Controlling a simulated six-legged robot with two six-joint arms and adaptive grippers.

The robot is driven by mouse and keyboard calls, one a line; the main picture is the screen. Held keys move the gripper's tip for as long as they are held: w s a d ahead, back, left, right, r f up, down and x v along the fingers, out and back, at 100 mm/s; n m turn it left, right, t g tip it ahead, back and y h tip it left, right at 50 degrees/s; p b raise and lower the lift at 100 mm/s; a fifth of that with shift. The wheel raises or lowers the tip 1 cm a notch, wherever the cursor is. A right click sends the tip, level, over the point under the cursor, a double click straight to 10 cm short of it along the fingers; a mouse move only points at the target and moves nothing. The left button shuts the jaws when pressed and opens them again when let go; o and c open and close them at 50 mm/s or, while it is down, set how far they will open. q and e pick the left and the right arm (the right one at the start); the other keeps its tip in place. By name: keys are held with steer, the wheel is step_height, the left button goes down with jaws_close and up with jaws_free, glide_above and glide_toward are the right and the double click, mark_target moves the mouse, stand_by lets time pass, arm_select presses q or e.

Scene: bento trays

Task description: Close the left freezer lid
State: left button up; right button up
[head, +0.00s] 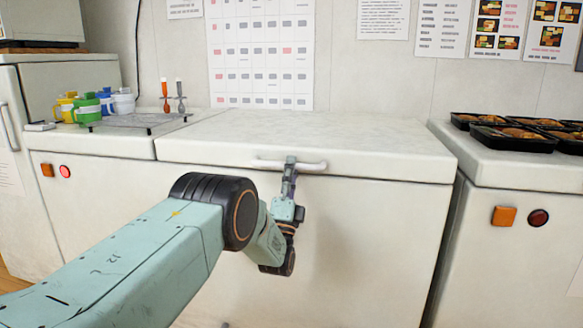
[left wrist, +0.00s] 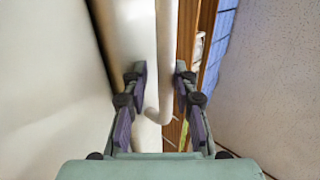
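The white freezer lid (head: 310,137) lies level on the chest freezer (head: 360,245) in the middle of the head view, and I see no clear gap under its front edge. A pale bar handle (head: 312,165) sits on that edge; it also shows in the left wrist view (left wrist: 166,60). My left gripper (head: 290,162) is at the middle of the handle, reaching up from below. In the left wrist view its two dark fingers (left wrist: 159,72) stand apart with the handle bar between them. Finger contact with the bar is unclear. My right gripper is out of view.
Black food trays (head: 511,138) stand on the white unit at the right. An orange button (head: 47,170) is on the left front, another (head: 504,215) on the right unit. The lid top is clear.

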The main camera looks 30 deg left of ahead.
arm_select(q)
steer(key=shift+w+r, duration=0.1)
steer(key=shift+r, duration=0.05)
steer(key=v, duration=0.7)
steer(key=shift+f, duration=0.25)
stand_by(0.6)
